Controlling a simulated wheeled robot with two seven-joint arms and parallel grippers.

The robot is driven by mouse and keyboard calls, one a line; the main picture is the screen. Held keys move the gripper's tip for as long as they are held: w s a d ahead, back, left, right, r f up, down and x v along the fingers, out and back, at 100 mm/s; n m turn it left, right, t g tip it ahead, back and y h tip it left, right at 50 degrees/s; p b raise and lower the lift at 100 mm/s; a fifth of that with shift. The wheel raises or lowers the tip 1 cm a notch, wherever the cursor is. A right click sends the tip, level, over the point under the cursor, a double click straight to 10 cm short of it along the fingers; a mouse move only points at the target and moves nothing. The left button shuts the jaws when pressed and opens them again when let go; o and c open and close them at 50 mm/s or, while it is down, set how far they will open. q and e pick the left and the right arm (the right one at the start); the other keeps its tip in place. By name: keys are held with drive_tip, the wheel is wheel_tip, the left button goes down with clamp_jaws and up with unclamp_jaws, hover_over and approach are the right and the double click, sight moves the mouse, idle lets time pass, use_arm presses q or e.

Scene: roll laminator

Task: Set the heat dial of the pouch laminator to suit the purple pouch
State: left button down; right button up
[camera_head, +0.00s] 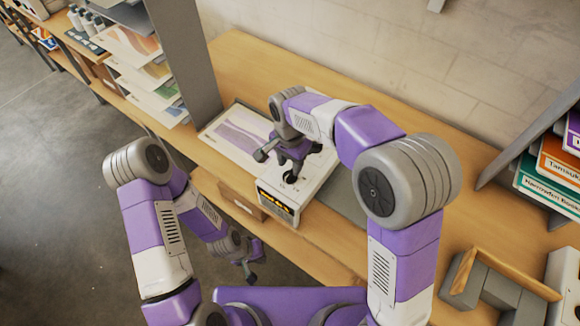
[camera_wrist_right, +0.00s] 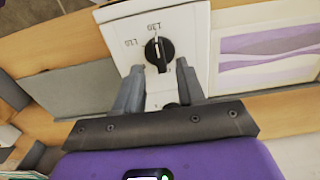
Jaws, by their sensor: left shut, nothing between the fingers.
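The pouch laminator (camera_head: 320,172) is a white box with a dark front panel. Its black heat dial (camera_wrist_right: 158,50) shows in the right wrist view, with a pale pointer mark toward the top of the picture, beside small printed labels I cannot read surely. My right gripper (camera_wrist_right: 160,70) is open over the laminator, its fingertips on either side of the dial's near end, with gaps visible. In the head view it (camera_head: 292,160) covers part of the laminator's top. The purple pouch (camera_head: 240,135) lies flat behind-left of the laminator. My left gripper (camera_head: 250,272) is shut and empty, low before the bench.
The wooden bench (camera_head: 245,65) has free room at the back. A paper rack (camera_head: 150,75) stands at left, binders (camera_head: 555,165) at right. A wood-and-grey stand (camera_head: 500,285) sits at front right. A second dark round part (camera_wrist_right: 170,105) shows between the fingers.

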sight(290, 173)
wheel_tip(290, 173, up, 4)
drive_tip(key=shift+r, duration=0.1)
idle(0.6)
